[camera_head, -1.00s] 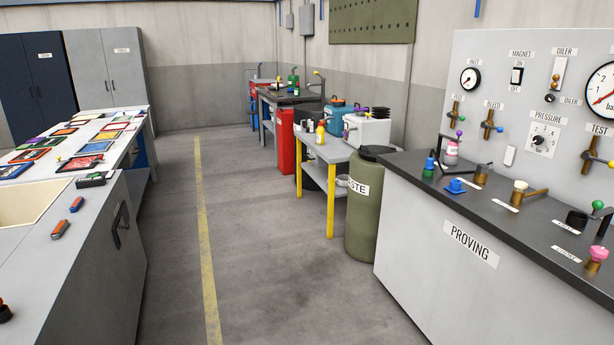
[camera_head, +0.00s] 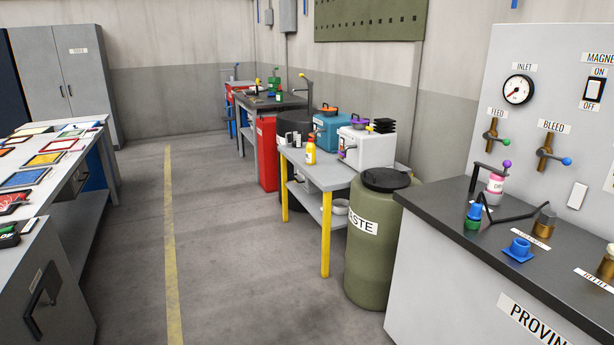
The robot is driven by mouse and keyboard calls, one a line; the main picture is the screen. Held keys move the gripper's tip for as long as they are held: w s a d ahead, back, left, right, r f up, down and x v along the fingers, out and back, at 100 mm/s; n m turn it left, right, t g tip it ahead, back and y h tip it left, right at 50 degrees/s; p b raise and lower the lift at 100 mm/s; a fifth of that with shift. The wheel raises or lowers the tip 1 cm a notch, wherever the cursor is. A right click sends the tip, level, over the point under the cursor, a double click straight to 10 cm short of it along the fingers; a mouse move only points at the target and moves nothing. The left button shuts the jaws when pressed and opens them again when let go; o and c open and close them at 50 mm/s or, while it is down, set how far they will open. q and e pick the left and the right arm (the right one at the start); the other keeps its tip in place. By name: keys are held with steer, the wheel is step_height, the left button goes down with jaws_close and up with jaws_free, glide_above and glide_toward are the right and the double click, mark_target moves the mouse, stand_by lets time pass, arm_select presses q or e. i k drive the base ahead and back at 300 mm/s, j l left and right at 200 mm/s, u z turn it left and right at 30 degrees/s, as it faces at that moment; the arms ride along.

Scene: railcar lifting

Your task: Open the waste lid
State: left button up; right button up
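The waste bin (camera_head: 372,262) is an olive-green drum with a white label of which "ASTE" shows. It stands on the floor between the yellow-legged table and the proving bench. Its dark lid (camera_head: 386,179) lies flat on top and looks closed. The bench hides part of the bin's right side. Neither of my grippers shows in the head view.
The proving bench (camera_head: 440,285) with valves and fittings stands close on the right. A yellow-legged table (camera_head: 334,178) stands just behind the bin. A grey workbench (camera_head: 45,290) is on the left. The floor (camera_head: 235,265) between is clear, with a yellow line.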

mark_target(380, 178)
steer(key=i+z, duration=0.15)
steer(key=i, duration=0.5)
steer(key=i+z, duration=0.1)
steer(key=i, duration=0.55)
steer(key=i+j+z, duration=0.15)
steer(key=i, duration=0.5)
